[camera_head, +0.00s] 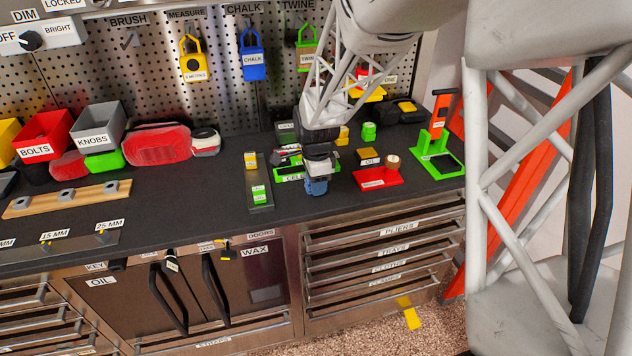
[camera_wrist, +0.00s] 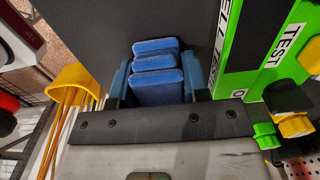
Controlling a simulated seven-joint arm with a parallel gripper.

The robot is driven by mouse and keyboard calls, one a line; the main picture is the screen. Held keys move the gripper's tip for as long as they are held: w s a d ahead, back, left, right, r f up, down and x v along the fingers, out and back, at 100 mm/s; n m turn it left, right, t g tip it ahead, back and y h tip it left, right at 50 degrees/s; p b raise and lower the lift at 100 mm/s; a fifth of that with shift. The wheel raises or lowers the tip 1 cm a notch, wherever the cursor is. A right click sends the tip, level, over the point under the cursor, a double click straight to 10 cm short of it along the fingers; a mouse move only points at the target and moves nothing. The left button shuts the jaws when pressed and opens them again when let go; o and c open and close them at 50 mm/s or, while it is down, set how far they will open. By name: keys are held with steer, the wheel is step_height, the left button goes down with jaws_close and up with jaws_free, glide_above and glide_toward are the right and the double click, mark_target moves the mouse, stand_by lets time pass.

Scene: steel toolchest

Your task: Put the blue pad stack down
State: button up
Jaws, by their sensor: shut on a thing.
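The blue pad stack (camera_wrist: 157,72) shows in the wrist view as several blue pads layered together between the two blue-grey fingers. My gripper (camera_wrist: 157,60) is shut on it, with a finger on each side. In the head view my gripper (camera_head: 316,186) points down at the front part of the dark worktop, just in front of the green cell-test tray (camera_head: 292,173). The stack is hard to tell apart from the fingers there. In the wrist view the green tray (camera_wrist: 238,60) lies right of the stack. I cannot tell whether the pads touch the worktop.
A small grey board (camera_head: 258,190) with yellow and green blocks lies left of my gripper. A red tray (camera_head: 378,179) with a round item lies to the right, and a green stand (camera_head: 438,158) beyond it. The worktop's front edge is close; bare worktop (camera_head: 200,205) lies further left.

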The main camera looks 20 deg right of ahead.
steer(key=shift+f, duration=0.1)
steer(key=o, duration=1)
steer(key=shift+c, duration=0.2)
step_height(320, 180, up, 12)
stand_by(0.3)
stand_by(0.5)
